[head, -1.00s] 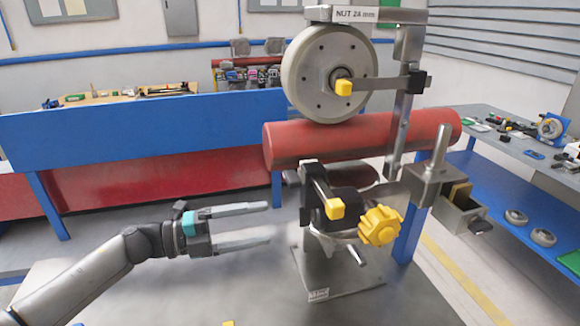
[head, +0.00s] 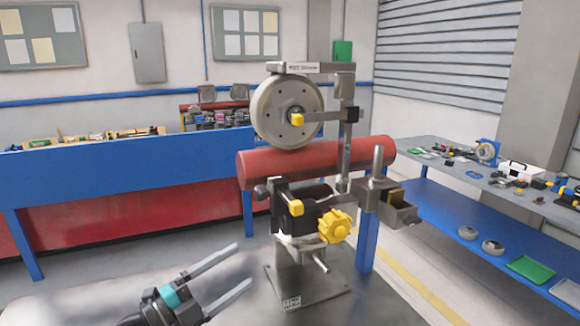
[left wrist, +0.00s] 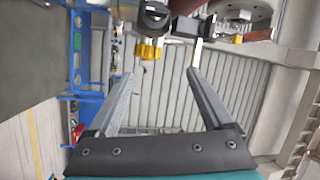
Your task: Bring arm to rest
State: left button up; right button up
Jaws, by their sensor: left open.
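My left gripper (head: 243,268) is in the lower left of the head view, with its two fingers spread apart and nothing between them. It is left of and in front of the coaster train assembly, apart from it. The assembly has a grey wheel (head: 287,112), a red tube (head: 215,170), a yellow knob (head: 335,226) and a grey base plate (head: 322,292). In the left wrist view the open fingers (left wrist: 160,85) frame empty space, with the yellow knob (left wrist: 149,50) beyond them. My right gripper is not in view.
A blue bench (head: 120,172) stands at the back left. A workbench (head: 440,152) with tools and parts runs along the right, over a blue lower shelf (head: 425,215) holding a green tray (head: 531,269). The space around my left gripper looks clear.

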pick_arm(q)
jog(key=s+a+f+n+g+y, duration=0.1)
jog(key=s+a+f+n+y, duration=0.2)
jog(key=s+f+n+y, duration=0.45)
jog(key=s+a+f+n+y, duration=0.2)
jog(key=f+n+y, duration=0.4)
jog(key=n, duration=0.4)
jog(key=s+f+n+g, duration=0.2)
jog(key=s+f+g, duration=0.15)
jog(key=s, duration=0.65)
jog(key=s+f+n+g, duration=0.25)
jog(key=s+g, duration=0.25)
jog(key=s, duration=0.5)
notch_tip(320, 180, down, 31)
jog(key=s+g+b, duration=0.2)
jog(key=b, duration=0.7)
jog(key=s+a+f+b, duration=0.1)
jog(key=s+f+b, duration=0.3)
jog(key=s+f, duration=0.3)
jog(key=s+a+f+b, duration=0.2)
jog(key=s+f+b, duration=0.2)
jog(key=s+f, duration=0.4)
notch_tip(320, 180, down, 6)
jog(key=shift+s+f+g+y, duration=0.15)
jog(key=shift+f+g+y, duration=0.1)
jog(key=shift+g+y, duration=0.2)
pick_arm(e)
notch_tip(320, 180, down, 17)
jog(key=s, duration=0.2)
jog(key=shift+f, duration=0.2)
